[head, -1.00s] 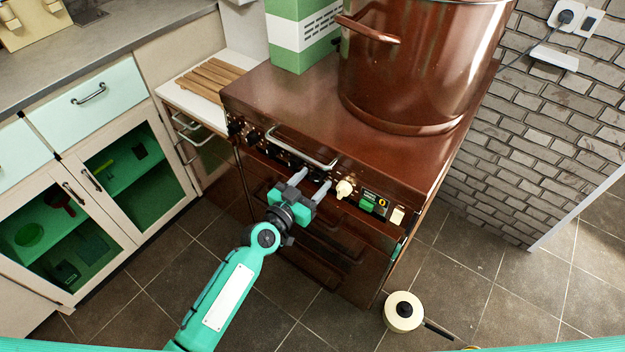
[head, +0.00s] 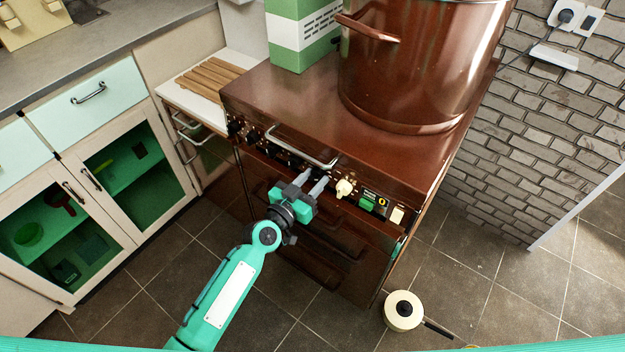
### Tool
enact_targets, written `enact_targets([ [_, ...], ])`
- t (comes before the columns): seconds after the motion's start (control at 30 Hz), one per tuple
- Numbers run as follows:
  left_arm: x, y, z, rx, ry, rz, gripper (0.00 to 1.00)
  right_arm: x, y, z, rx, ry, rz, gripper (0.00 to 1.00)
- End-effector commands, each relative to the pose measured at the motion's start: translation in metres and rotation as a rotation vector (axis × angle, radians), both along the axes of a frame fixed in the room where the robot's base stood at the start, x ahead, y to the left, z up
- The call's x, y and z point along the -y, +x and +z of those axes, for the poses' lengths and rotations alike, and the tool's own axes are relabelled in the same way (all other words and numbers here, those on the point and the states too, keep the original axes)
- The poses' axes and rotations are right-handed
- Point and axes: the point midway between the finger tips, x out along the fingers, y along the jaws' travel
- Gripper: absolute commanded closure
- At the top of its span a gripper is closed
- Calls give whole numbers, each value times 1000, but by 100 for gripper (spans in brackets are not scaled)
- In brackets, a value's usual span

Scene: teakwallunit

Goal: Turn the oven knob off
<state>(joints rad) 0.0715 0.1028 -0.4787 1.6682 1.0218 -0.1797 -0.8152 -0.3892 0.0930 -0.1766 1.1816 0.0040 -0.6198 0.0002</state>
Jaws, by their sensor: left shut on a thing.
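The brown oven (head: 300,220) has a front control panel with a row of dark knobs (head: 252,137) and one cream knob (head: 344,188). My left gripper (head: 315,175) is at the panel, just left of the cream knob and below the front rail. Its two fingers are shut on an oven knob, which they mostly hide. I cannot make out which way that knob points. The cream knob stands clear of the fingers. My right gripper is not in view.
A large copper pot (head: 420,70) and a green and white box (head: 302,35) stand on the oven top. A metal rail (head: 300,148) runs above the panel. A cream pan (head: 403,310) lies on the tiled floor at the lower right. Cabinets stand at the left.

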Motion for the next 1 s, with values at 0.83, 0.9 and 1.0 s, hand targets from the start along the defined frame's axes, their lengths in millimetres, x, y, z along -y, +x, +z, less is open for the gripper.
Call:
enact_targets([
  [0.83, 1, -1, 1, -427, -588, 0, 89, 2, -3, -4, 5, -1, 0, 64],
  [0.9, 1, -1, 1, -457, -629, 0, 89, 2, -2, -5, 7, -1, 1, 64],
  [1.0, 1, -1, 1, -495, -681, 0, 89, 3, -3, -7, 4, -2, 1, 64],
])
